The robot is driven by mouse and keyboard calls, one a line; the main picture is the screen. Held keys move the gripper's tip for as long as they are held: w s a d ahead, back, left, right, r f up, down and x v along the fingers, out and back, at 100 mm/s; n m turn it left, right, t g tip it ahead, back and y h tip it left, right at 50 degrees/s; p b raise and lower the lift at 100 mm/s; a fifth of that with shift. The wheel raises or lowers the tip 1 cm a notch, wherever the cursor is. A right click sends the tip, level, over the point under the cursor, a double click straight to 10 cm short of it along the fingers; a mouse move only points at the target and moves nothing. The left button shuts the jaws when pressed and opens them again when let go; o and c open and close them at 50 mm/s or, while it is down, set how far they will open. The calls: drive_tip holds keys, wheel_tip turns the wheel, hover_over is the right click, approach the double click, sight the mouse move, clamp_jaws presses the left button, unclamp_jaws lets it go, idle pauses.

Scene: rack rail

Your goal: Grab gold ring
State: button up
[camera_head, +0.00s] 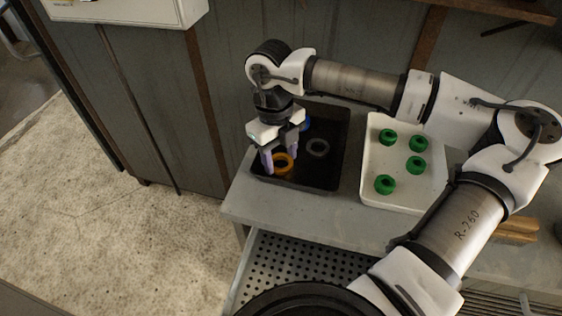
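The gold ring (284,168) lies in the black tray (325,180), near its front left part. My gripper (280,163) points down over the tray, with its two fingers apart at the left and right of the ring. The fingertips are close to the ring and partly overlap it in this view. I cannot tell whether they touch it.
A grey ring (318,140) and a partly hidden blue thing (307,124) are also in the black tray. A white tray (408,198) with several green rings (385,184) stands to the right. Both trays sit on a grey bench (315,213) against a panelled wall.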

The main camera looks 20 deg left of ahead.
drive_tip(key=c, duration=0.4)
